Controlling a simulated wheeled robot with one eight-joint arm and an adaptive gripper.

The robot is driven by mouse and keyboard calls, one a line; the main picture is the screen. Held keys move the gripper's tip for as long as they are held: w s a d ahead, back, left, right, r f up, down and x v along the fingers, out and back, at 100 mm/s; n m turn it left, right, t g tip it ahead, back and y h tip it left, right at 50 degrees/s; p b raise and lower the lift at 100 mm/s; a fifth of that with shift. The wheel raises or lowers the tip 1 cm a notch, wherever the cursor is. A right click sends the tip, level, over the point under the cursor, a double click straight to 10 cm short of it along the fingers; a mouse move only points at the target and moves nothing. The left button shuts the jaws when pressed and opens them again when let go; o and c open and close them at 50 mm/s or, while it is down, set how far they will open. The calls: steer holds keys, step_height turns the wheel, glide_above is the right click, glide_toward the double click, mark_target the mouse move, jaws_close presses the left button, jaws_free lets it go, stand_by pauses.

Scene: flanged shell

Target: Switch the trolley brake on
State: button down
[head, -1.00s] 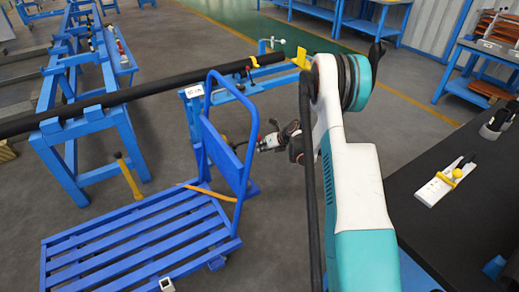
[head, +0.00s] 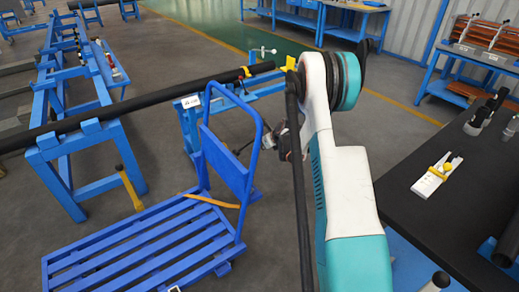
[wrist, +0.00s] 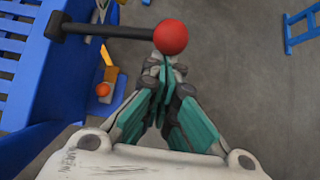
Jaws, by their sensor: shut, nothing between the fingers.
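The blue trolley (head: 140,245) has a flat slatted deck and an upright blue handle and panel. In the wrist view its blue side (wrist: 50,75) fills the left. A black lever with a red ball knob (wrist: 170,37) reaches rightward from the trolley, across the top. I cannot tell for sure that it is the brake lever. My gripper (wrist: 163,65) is shut and empty, its tips just below the ball in the picture; contact is unclear. In the head view my gripper (head: 268,141) is small, beside the trolley's upright panel and partly hidden by my arm.
A smaller orange-red knob (wrist: 103,89) sits beside a yellow part near the trolley. A long black pipe (head: 140,103) rests on blue stands behind the trolley. A dark table (head: 415,215) with a white-and-yellow tool (head: 437,175) stands at right. Grey floor lies between.

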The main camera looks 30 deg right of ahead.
steer(key=shift+a+r, duration=0.15)
steer(key=shift+r, duration=0.55)
